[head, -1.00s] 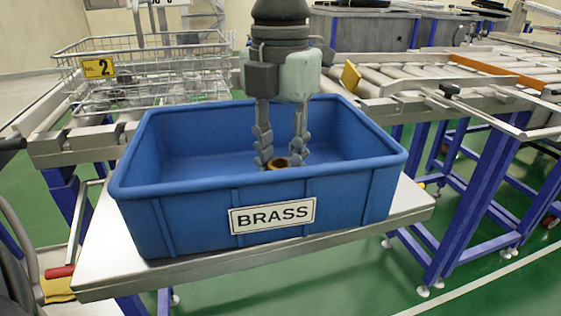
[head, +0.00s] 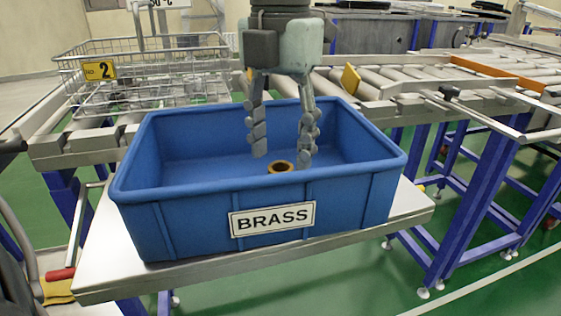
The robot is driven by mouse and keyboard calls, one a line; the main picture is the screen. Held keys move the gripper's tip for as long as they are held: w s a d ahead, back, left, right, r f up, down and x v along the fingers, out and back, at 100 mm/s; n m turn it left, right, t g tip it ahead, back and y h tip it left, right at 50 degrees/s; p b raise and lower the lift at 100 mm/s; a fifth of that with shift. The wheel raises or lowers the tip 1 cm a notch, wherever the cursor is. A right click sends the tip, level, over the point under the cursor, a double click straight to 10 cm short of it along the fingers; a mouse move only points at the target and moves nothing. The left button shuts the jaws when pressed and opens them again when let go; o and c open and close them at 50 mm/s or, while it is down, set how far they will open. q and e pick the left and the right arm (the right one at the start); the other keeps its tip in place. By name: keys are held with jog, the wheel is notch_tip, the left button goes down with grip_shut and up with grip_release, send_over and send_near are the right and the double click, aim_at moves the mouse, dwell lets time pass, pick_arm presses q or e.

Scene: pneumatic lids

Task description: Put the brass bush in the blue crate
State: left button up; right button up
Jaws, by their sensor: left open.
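The blue crate (head: 180,200) stands on a metal shelf and bears a white label reading BRASS (head: 272,219). The brass bush (head: 281,167) is inside the crate; its upper part shows above the near wall, and its lower part is hidden. My left gripper (head: 281,160) points down into the crate, its fingers spread apart, one on each side of the bush, with visible gaps. It is open and empty. My right gripper is not in view.
A wire basket (head: 145,66) with a yellow tag 2 sits behind the crate to the left. A roller conveyor (head: 400,80) runs behind to the right. The metal shelf (head: 110,265) has bare room at its left front.

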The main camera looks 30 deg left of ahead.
aim_at(281, 166)
pick_arm(q)
notch_tip(281, 166, up, 9)
jog(key=shift+f, duration=0.15)
dwell(0.4)
